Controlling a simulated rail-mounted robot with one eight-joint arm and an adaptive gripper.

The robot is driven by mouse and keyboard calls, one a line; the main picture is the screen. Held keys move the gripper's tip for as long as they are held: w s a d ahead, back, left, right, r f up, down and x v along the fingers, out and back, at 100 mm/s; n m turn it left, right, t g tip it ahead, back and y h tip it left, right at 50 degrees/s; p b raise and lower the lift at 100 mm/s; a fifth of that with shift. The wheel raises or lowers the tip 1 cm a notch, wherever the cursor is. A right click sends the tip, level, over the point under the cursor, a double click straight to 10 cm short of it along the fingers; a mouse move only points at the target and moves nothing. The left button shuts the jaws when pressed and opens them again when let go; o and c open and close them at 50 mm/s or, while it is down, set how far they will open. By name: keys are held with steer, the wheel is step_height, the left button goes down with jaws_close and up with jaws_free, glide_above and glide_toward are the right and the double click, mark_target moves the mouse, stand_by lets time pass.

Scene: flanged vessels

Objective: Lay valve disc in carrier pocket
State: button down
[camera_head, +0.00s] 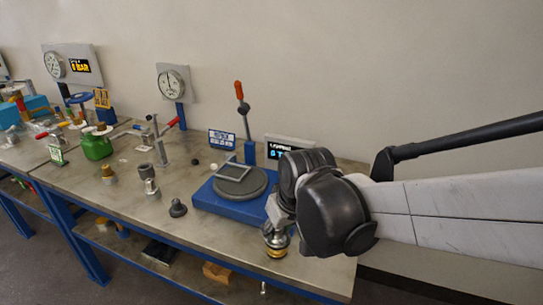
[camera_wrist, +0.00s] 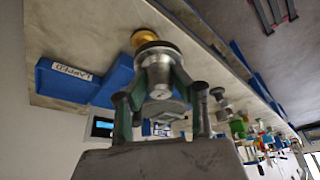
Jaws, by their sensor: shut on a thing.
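My gripper (camera_head: 277,228) is shut on a silver stepped piece with a brass-coloured end (camera_head: 276,252), seemingly the valve disc, held over the bench's front right. In the wrist view my gripper's fingers (camera_wrist: 160,98) clasp the silver body (camera_wrist: 157,72) from both sides, and the brass end (camera_wrist: 144,37) points away from the palm. A blue base (camera_head: 215,205) with a round dark plate (camera_head: 256,190) is left of and behind the gripper. A grey frame (camera_head: 233,170), possibly the carrier, lies on the plate. Its pocket cannot be made out.
A dark flanged piece (camera_head: 178,209) and metal fittings (camera_head: 151,188) stand left of the blue base. A red-handled lever (camera_head: 239,90) rises behind it. A display box (camera_head: 290,142) is partly hidden by my arm. A green vessel (camera_head: 96,146) stands farther left.

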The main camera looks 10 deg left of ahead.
steer(key=w+a+r+p, duration=0.2)
steer(key=w+a, duration=1)
steer(key=a, duration=0.1)
steer(key=w+a+r+p, duration=0.2)
steer(key=w+a+r, duration=0.1)
steer(key=w+a, duration=0.95)
steer(key=shift+m, duration=0.4)
steer(key=w+d+f, duration=0.1)
steer(key=w+f, duration=0.1)
steer(key=w, duration=0.1)
steer(key=w+d+f, duration=0.2)
steer(key=w, duration=0.1)
steer(key=w+d+f+p, duration=0.1)
steer(key=w+f, duration=0.2)
steer(key=shift+d, duration=0.15)
steer(key=shift+f+p, duration=0.3)
steer(key=shift+f, duration=1.75)
steer(key=shift+f, duration=0.15)
steer(key=shift+f, duration=0.15)
steer(key=c, duration=1.4)
jaws_free()
steer(key=shift+c, duration=0.2)
